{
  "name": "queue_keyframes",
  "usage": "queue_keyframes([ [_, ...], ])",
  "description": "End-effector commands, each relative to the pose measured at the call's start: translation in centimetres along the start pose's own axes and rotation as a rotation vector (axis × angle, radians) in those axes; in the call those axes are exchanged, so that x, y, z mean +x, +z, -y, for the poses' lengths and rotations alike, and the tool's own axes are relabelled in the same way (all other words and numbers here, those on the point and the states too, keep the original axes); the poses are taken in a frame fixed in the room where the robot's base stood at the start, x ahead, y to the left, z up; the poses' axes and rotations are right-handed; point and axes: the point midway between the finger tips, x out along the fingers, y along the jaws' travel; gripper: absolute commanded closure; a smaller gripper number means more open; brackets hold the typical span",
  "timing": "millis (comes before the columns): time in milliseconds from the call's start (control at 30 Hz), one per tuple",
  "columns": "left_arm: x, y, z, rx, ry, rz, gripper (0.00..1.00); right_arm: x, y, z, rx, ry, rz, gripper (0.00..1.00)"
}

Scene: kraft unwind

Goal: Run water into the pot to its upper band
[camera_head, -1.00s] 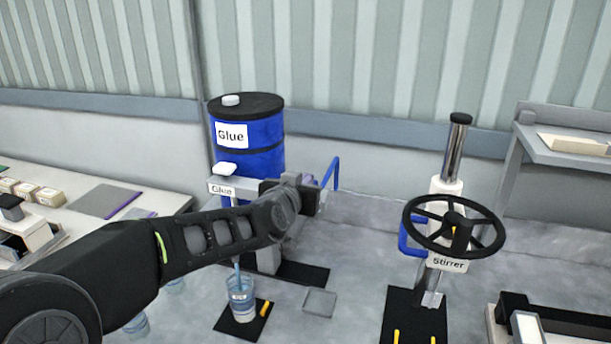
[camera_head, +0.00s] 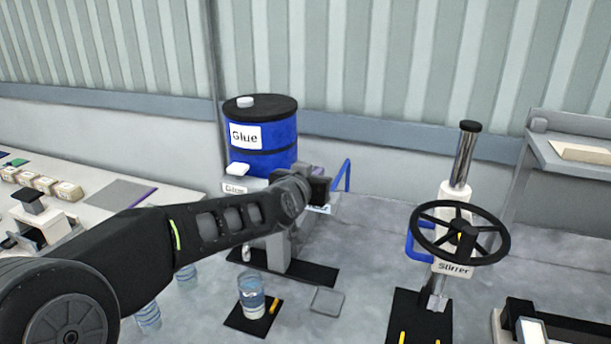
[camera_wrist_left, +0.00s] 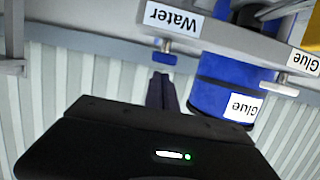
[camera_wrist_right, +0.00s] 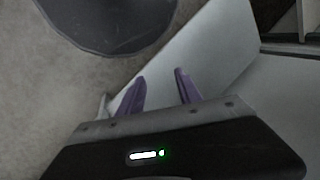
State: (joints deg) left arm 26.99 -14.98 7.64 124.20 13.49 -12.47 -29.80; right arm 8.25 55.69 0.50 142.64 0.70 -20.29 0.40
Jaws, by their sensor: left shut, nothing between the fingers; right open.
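The pot (camera_head: 251,297) is a clear cup with blue bands, upright on a black mat in the head view. It holds bluish liquid; I cannot tell exactly which band the level meets. No stream shows above it. The Water label (camera_wrist_left: 173,18) and a small blue tap handle (camera_wrist_left: 164,58) show in the left wrist view. My left gripper (camera_wrist_left: 161,78) is shut and empty, its fingertips close to that handle; contact is unclear. In the head view my left gripper (camera_head: 318,188) hides the tap. My right gripper (camera_wrist_right: 160,75) is open and empty, over a pale surface.
A blue Glue drum (camera_head: 262,150) stands behind the taps, with a white glue tap handle (camera_head: 237,169) nearby. The Stirrer (camera_head: 455,230) with its black wheel stands at right. Several cups stand left of the pot, partly behind my arm. A grey square plate (camera_head: 327,301) lies right of the pot.

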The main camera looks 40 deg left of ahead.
Motion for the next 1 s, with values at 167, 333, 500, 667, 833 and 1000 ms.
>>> queue_keyframes([
  [167,-2.8,-1.1,0.3,0.003,-0.002,-0.01,1.0,0.3,0.0,-0.1,0.0,0.001,0.0,0.59],
  [333,-6.4,-1.3,0.4,0.003,-0.002,-0.014,1.0,1.0,-0.1,-0.3,-0.002,-0.003,-0.003,0.59],
  [500,-8.9,-1.4,0.3,0.003,-0.001,-0.013,1.0,1.5,-0.2,-0.4,-0.004,-0.005,-0.005,0.59],
  [667,-10.0,-1.4,0.2,0.003,0.001,-0.011,1.0,1.6,-0.2,-0.4,-0.004,-0.006,-0.006,0.59],
  [833,-10.1,-1.4,0.2,0.002,0.001,-0.01,1.0,1.6,-0.2,-0.4,-0.005,-0.006,-0.006,0.59],
  [1000,-10.1,-1.5,0.2,0.003,0.001,-0.011,1.0,1.5,-0.2,-0.4,-0.004,-0.006,-0.006,0.59],
])
